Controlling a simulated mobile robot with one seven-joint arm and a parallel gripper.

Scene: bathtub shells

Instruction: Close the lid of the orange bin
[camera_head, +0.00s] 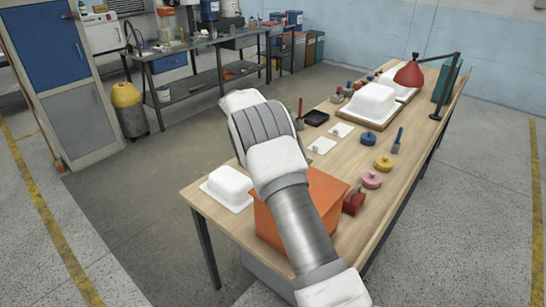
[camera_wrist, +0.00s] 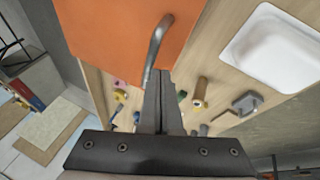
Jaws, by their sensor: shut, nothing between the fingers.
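The orange bin (camera_head: 266,222) stands on the near end of the wooden table, largely covered by my arm in the head view. In the wrist view a flat orange panel of it (camera_wrist: 110,28) fills the upper left, with a curved grey metal handle (camera_wrist: 155,45) along its right part. My gripper (camera_wrist: 160,74) is shut and empty, its fingertips close to the handle's lower end in the picture. I cannot tell whether they touch. My arm hides much of the bin's top in the head view, so the lid's angle is unclear.
A white tub shell (camera_head: 229,187) lies left of the bin. Red, pink, blue and yellow small parts, including a yellow disc (camera_head: 383,163), lie right of and beyond it.

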